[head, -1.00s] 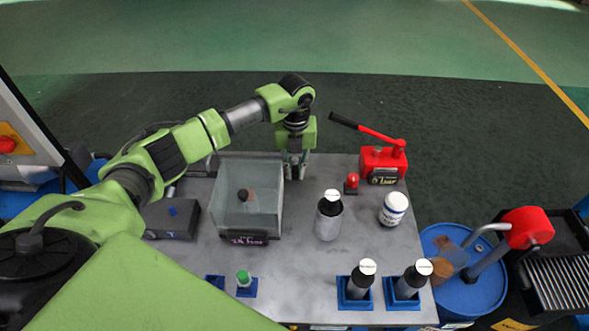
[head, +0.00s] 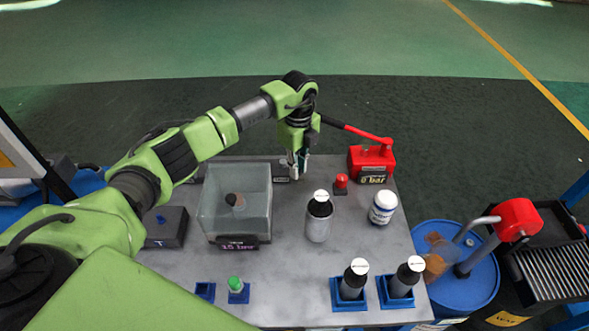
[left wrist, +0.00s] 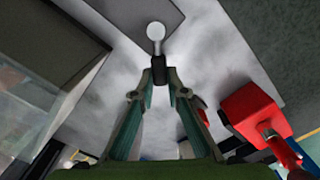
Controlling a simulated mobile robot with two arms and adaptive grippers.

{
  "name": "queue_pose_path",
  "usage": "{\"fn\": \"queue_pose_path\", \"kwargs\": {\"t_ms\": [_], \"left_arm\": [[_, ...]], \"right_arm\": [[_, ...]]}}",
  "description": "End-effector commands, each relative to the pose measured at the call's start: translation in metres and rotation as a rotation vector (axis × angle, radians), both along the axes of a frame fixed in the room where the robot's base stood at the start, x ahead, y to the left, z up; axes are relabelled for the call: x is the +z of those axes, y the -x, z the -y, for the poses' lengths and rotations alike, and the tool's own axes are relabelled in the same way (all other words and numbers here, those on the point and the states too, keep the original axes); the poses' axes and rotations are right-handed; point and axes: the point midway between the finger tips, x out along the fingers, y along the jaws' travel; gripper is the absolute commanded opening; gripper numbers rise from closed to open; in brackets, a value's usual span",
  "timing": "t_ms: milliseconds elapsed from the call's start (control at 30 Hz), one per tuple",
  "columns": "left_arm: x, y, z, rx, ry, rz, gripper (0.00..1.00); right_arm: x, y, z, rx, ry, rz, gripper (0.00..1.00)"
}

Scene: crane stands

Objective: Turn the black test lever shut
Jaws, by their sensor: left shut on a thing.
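The black test lever (left wrist: 158,70) shows in the left wrist view as a small dark piece between my fingertips, with a pale round-ended stem (left wrist: 156,32) beyond it. My left gripper (left wrist: 158,88) is shut on this lever. In the head view the left gripper (head: 297,168) points down at the back of the grey bench, just right of the clear tank (head: 206,215). There the lever is mostly hidden by the fingers. A red hand pump (head: 358,158) with a long black-tipped handle stands to the right; its display seems to read 0 bar. My right gripper is not in view.
A small red knob (head: 341,181), a dark bottle (head: 319,226) and a white jar (head: 383,208) stand right of the gripper. Bottles in blue holders (head: 348,304) are at the front. A blue drum (head: 480,285) stands beside the bench.

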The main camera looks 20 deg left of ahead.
Motion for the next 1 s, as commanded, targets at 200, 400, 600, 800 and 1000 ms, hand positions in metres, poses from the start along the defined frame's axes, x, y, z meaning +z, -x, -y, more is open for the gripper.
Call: {"fn": "queue_pose_path", "kwargs": {"t_ms": [200, 400, 600, 800, 1000], "left_arm": [[0.0006, -0.0056, 0.0012, 0.083, 0.000, 0.002, 0.00], [0.0009, -0.0074, 0.0018, 0.113, 0.000, 0.003, 0.00], [0.0011, -0.0077, 0.0018, 0.118, 0.000, 0.003, 0.00], [0.0011, -0.0078, 0.0016, 0.117, 0.000, 0.003, 0.00], [0.0009, -0.0075, 0.0016, 0.117, 0.000, 0.002, 0.31]], "right_arm": [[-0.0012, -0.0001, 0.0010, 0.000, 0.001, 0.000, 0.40], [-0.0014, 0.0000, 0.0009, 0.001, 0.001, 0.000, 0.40], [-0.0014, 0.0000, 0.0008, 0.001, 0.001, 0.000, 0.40], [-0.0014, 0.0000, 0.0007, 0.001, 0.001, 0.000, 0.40], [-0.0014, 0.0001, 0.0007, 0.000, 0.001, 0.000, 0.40]]}}
